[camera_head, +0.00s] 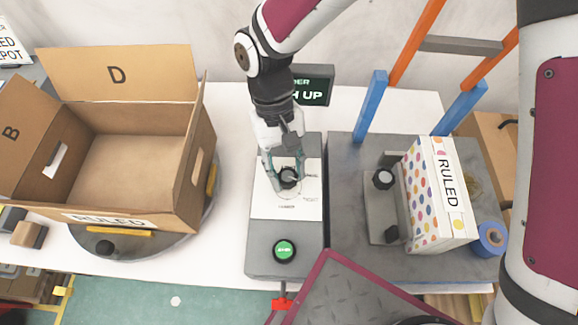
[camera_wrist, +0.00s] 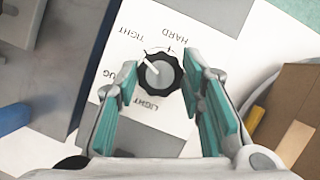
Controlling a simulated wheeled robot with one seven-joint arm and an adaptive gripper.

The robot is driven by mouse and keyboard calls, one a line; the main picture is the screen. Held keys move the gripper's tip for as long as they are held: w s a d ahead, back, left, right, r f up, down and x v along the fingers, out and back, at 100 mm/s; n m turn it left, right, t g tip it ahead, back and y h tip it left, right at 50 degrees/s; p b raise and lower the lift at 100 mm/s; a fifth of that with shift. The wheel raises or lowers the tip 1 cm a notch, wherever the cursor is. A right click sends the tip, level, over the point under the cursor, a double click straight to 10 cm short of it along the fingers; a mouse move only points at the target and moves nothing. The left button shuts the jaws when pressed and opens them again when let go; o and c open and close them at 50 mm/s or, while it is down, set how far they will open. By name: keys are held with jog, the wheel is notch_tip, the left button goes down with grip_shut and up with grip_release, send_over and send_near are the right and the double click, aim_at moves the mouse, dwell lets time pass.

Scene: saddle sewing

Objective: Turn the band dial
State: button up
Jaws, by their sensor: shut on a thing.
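The band dial is a black scalloped knob with a grey top and a white pointer, on a white panel; it shows in the wrist view (camera_wrist: 160,74) and partly in the head view (camera_head: 289,177). Printed words around it include HARD, TIGHT and LIGHT. The white pointer sits up and left of the knob's centre in the wrist view, toward TIGHT. My gripper (camera_head: 287,176) comes down from above, with its teal-padded fingers on both sides of the knob. In the wrist view my gripper (camera_wrist: 160,85) is shut on the dial.
A green button (camera_head: 284,250) sits on the same grey console (camera_head: 262,262). An open cardboard box (camera_head: 130,150) stands at the left on a round turntable. A dotted RULED box (camera_head: 436,195) stands at the right. A dark display (camera_head: 313,86) is behind my gripper.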

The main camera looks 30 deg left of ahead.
jog(key=n+t, duration=0.1)
jog(key=n, duration=0.1)
jog(key=n+t+b, duration=0.1)
jog(key=n, duration=0.2)
jog(key=shift+s+a+n+h, duration=0.1)
jog(key=shift+n+h, duration=0.2)
jog(key=shift+h, duration=0.1)
jog(key=shift+s+n+t+b, duration=0.1)
jog(key=shift+n+t+b, duration=0.65)
jog(key=shift+n, duration=1.45)
jog(key=o, duration=1.1)
jog(key=shift+o, duration=0.2)
jog(key=v, duration=1.2)
jog(key=shift+s, duration=0.25)
